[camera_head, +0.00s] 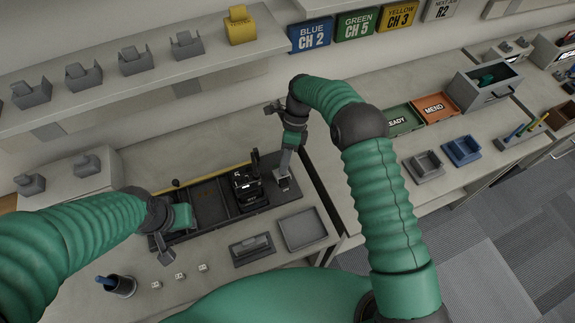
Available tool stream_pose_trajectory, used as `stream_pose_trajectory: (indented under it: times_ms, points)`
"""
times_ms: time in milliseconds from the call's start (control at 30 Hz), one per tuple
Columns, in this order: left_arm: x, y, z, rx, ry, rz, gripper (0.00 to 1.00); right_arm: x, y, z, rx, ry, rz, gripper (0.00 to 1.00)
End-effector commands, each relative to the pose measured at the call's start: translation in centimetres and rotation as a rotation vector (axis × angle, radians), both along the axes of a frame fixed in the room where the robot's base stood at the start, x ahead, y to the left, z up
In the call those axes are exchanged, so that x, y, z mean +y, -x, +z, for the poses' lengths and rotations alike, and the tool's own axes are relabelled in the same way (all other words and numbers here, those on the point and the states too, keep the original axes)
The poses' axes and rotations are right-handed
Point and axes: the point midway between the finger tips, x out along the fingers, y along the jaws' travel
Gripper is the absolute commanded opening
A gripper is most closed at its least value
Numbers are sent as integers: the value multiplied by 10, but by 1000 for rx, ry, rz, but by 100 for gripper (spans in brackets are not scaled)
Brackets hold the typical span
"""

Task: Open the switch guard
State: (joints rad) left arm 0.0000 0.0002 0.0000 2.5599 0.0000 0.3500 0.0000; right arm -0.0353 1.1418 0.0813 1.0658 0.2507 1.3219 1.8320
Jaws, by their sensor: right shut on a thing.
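My right gripper (284,182) reaches down at the right end of a long dark tray (215,222) on the bench. It is shut on a small part there, seemingly the switch guard, which the fingers mostly hide. I cannot tell the guard's angle. A black radio (247,188) stands upright in the tray just left of this gripper, apart from it.
A grey tray (303,230) and a grey holder (252,248) lie in front. A dark cup (117,286) and small white cubes (180,276) are at front left. A shelf (130,90) with grey stands runs behind. Green (403,121) and orange (436,107) trays lie right.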

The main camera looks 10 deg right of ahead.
Motion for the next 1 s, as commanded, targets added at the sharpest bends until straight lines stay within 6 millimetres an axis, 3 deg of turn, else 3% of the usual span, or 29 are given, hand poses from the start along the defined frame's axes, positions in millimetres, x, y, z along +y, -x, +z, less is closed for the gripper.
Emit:
stream_pose_trajectory:
  times_ms: [33, 300, 833, 867, 1000]
  points:
    - [0, 0, -5, 0, 0, 0, 36, 7, -2, -3, 15, -7, 3, 0]
    - [0, 0, -15, 0, 0, 0, 36, 8, -8, 0, 92, 8, 1, 0]
    - [0, 0, -16, 0, 0, 0, 36, 8, -10, 3, 114, 12, 1, 0]
    - [0, 0, -16, 0, 0, 0, 36, 8, -10, 3, 114, 12, 1, 17]
    - [0, 0, -16, 0, 0, 0, 36, 6, -10, 3, 114, 14, 0, 35]
